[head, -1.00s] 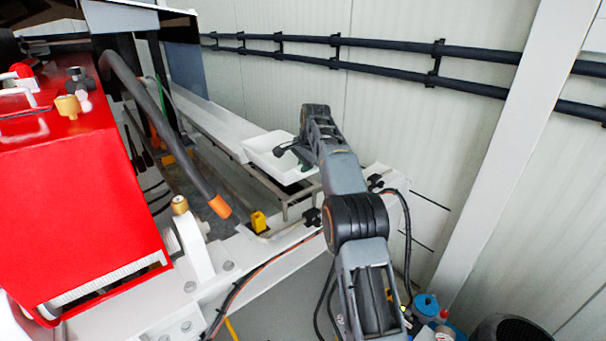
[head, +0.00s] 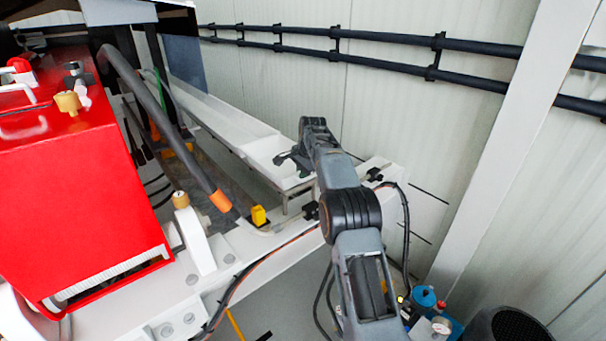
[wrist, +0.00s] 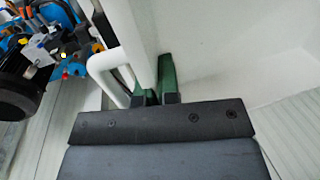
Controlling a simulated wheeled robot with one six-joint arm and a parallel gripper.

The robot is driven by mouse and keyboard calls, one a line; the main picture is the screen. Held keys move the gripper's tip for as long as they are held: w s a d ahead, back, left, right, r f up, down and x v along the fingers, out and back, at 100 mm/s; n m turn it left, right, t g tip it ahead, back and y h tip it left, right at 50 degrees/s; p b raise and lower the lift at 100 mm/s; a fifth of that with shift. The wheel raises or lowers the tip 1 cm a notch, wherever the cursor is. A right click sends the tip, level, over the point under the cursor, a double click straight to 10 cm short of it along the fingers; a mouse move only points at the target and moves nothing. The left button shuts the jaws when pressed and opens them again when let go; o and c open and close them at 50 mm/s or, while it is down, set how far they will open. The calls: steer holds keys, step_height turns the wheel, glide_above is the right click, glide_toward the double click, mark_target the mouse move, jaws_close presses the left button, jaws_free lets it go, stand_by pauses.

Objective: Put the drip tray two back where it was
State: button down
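Drip tray two (head: 268,150) is a white, shallow, open tray. In the head view it sits at the near end of a long white trough line, above a metal frame, and looks about level. My gripper (head: 292,163) is at its near right side. In the wrist view my gripper's green-padded fingertips (wrist: 150,88) stand on either side of the tray's white wall (wrist: 146,40), close against it. The tray's pale inside (wrist: 225,55) fills the right of that view. Whether the tray's underside rests fully on the frame is hidden.
A red pump housing (head: 85,190) stands at left, with a dark hose (head: 150,110) ending in orange. Black rails (head: 380,50) run along the wall behind. Blue equipment (head: 425,298) stands at lower right.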

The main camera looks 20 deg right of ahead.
steer(key=c, duration=1.7)
jaws_free()
steer(key=shift+f, duration=0.15)
steer(key=shift+c, duration=0.2)
steer(key=o, duration=0.4)
